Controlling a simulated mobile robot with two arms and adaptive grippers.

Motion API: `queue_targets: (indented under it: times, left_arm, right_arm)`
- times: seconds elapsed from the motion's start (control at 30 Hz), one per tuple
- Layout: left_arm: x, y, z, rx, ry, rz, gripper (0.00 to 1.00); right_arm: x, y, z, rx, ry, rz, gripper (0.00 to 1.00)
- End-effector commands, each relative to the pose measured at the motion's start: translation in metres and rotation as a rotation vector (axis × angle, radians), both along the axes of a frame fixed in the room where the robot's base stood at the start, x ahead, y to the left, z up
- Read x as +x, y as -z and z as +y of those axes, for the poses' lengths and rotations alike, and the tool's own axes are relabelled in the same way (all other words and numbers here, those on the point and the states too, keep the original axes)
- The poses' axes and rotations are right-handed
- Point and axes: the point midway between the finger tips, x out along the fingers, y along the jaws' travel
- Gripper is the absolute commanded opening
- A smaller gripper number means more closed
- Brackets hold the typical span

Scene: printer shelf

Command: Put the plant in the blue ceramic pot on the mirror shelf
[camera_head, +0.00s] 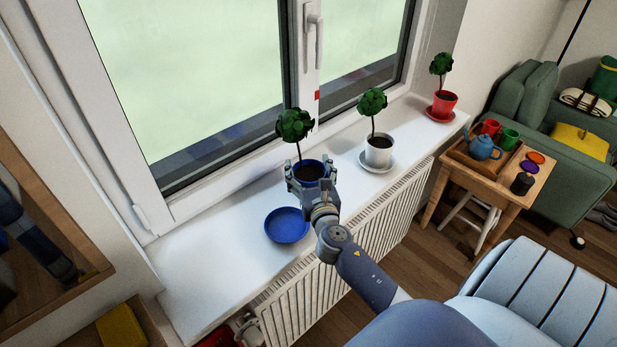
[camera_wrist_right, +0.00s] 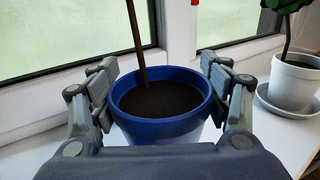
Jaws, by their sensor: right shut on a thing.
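The plant (camera_head: 295,124) has a round green crown on a thin stem and stands upright in a blue pot (camera_head: 312,165) with dark soil. My right gripper (camera_head: 309,179) is shut on the blue pot, a finger on each side of it. In the right wrist view the blue pot (camera_wrist_right: 172,129) fills the space between the fingers. A blue saucer (camera_head: 287,226) lies empty on the white windowsill, left of and in front of the pot. The pot looks raised a little, but its gap to the sill is hidden. The mirror shelf cannot be made out for certain. My left gripper is not in view.
A white pot (camera_head: 379,150) and a red pot (camera_head: 444,104), each with a plant, stand on the windowsill (camera_head: 205,272) to the right. A wooden frame (camera_head: 60,215) is at the left. A radiator (camera_head: 375,223) is below the sill. A small table (camera_head: 486,180) holds cups and a teapot.

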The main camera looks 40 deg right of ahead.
Motion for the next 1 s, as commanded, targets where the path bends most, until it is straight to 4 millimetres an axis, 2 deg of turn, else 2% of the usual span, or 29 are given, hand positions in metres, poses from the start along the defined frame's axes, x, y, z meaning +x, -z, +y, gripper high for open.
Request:
queue_targets:
  times: [0.23,0.67,0.7,0.8,1.0]
  left_arm:
    - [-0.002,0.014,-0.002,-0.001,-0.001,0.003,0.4]
    - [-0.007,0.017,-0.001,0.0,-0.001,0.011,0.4]
    - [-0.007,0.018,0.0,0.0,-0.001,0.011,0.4]
    - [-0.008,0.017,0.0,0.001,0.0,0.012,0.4]
    - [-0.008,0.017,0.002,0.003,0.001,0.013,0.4]
  right_arm:
    - [0.0,0.029,0.0,0.0,0.002,-0.003,0.17]
    - [0.0,0.035,0.0,-0.002,0.001,-0.004,0.17]
    - [-0.001,0.038,0.0,0.001,0.001,0.002,0.73]
    - [-0.001,0.037,0.0,0.001,0.001,0.002,0.91]
    - [-0.001,0.037,0.0,0.001,0.001,0.002,0.91]
